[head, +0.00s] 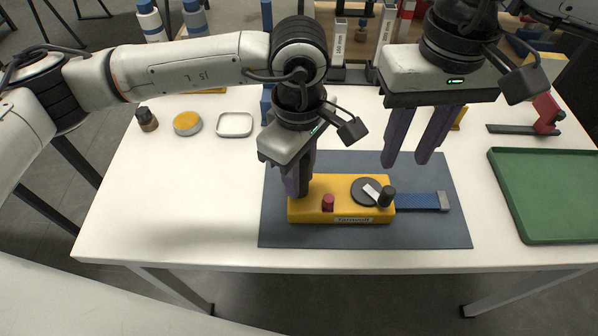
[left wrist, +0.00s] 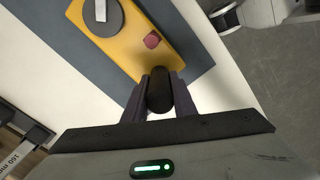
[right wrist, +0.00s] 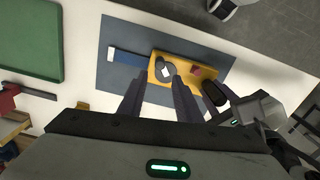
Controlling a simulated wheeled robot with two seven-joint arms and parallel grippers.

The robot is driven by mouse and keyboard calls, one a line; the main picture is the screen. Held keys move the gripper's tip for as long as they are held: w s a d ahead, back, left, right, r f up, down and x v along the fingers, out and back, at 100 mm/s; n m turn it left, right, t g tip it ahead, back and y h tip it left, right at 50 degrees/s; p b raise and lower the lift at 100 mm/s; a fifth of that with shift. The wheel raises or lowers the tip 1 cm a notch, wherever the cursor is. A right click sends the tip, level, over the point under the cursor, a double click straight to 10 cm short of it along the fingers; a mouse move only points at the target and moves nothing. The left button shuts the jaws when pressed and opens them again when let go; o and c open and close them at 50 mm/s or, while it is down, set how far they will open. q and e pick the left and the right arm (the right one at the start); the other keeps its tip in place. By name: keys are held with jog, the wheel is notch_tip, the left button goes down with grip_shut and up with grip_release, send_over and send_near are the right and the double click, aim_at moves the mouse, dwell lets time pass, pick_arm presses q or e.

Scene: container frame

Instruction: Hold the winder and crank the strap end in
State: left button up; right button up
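The yellow winder (head: 340,208) lies on a dark grey mat (head: 280,234). It has a red knob (head: 328,202), a dark disc with a pale crank arm (head: 370,191) and a black crank knob (head: 387,196). A blue strap (head: 418,201) sticks out at its right, with a grey end piece (head: 443,201). My left gripper (head: 297,188) is at the winder's left end. In the left wrist view its fingers close on both sides of the winder's black grip (left wrist: 160,90). My right gripper (head: 411,160) is open and empty, above and behind the crank and strap.
A green tray (head: 548,238) stands at the right. A small bottle (head: 147,120), a yellow-topped round tin (head: 187,123) and a pale dish (head: 235,124) stand at the left. A red-and-dark tool (head: 545,115) lies at the back right. The front table strip is clear.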

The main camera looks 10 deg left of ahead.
jog(key=shift+o, duration=0.7)
jog(key=m+g+y, duration=0.1)
jog(key=m+y, duration=0.3)
jog(key=m, duration=1.4)
send_near(391, 191)
jog(key=x, duration=1)
jog(key=shift+w+a+f, duration=0.1)
jog(key=shift+f, duration=0.1)
jog(key=shift+c, duration=0.3)
grip_shut()
jog(key=shift+m, duration=0.4)
